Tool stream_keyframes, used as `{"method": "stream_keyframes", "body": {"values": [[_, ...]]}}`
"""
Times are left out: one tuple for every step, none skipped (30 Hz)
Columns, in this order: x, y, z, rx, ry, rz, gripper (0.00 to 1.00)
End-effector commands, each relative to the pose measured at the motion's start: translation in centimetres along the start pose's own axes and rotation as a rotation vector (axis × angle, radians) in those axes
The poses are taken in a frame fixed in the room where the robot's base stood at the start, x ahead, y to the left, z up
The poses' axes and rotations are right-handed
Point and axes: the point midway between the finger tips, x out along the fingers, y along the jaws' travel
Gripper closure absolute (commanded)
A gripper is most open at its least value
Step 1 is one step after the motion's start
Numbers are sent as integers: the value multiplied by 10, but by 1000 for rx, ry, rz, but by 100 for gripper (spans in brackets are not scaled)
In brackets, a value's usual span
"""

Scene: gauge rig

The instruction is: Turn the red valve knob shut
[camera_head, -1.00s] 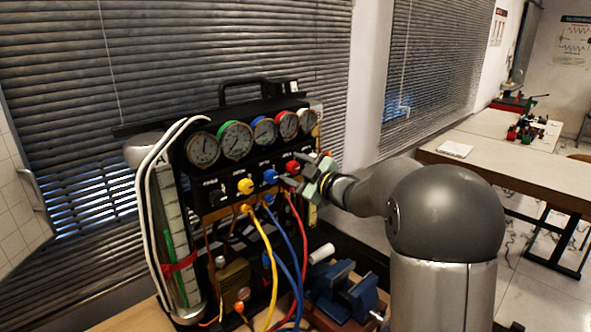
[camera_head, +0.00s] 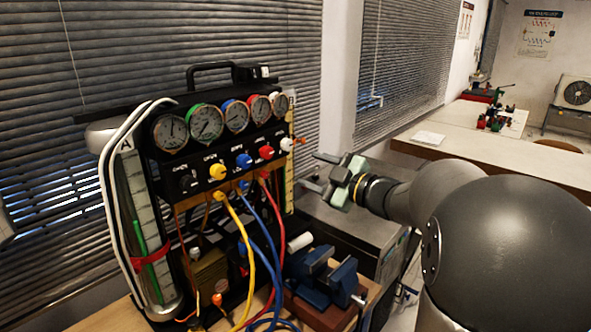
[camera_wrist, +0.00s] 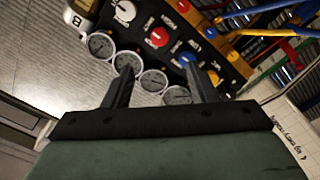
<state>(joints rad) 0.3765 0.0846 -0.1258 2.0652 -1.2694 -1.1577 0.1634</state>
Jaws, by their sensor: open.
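The red valve knob (camera_head: 266,152) sits on the black front panel of the gauge rig (camera_head: 225,164), between the blue knob (camera_head: 243,160) and the white knob (camera_head: 287,144). In the wrist view the red knob (camera_wrist: 159,37) lies beyond and between my fingertips, with a pale pointer mark on it. My gripper (camera_head: 317,172) is open and empty, to the right of the panel and apart from the knob. Its two fingers (camera_wrist: 159,72) show spread in the wrist view. The knob's exact turn angle is hard to tell.
Several round gauges (camera_head: 206,122) line the panel above the knobs. Yellow, blue and red hoses (camera_head: 273,245) hang below it. A blue vise (camera_head: 322,280) stands at the lower right of the rig. A table (camera_head: 465,142) stands at the back right.

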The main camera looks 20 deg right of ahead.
Motion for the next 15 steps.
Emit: {"method": "stream_keyframes", "body": {"values": [[-8, 0, 1, -2, 0, 3, 48], [-12, 0, 1, -2, 0, 2, 48], [-16, 0, 1, -2, -1, 1, 48], [-19, 0, 1, -2, 0, 1, 48], [-21, 0, 0, -1, 0, 1, 48], [-23, 0, 0, -1, 1, 1, 48], [-24, 0, 0, -1, 1, 0, 48], [-25, 0, 0, -1, 1, 0, 48], [-26, 0, 0, 0, 1, 0, 48], [-26, 0, 0, 0, 1, 0, 48], [-26, 0, 0, 0, 1, -1, 48], [-26, 0, 0, 0, 1, -1, 48], [-26, 0, 0, 0, 1, -1, 48], [-26, 0, 0, 0, 1, -1, 48], [-26, 0, 0, 0, 1, 0, 48]]}}
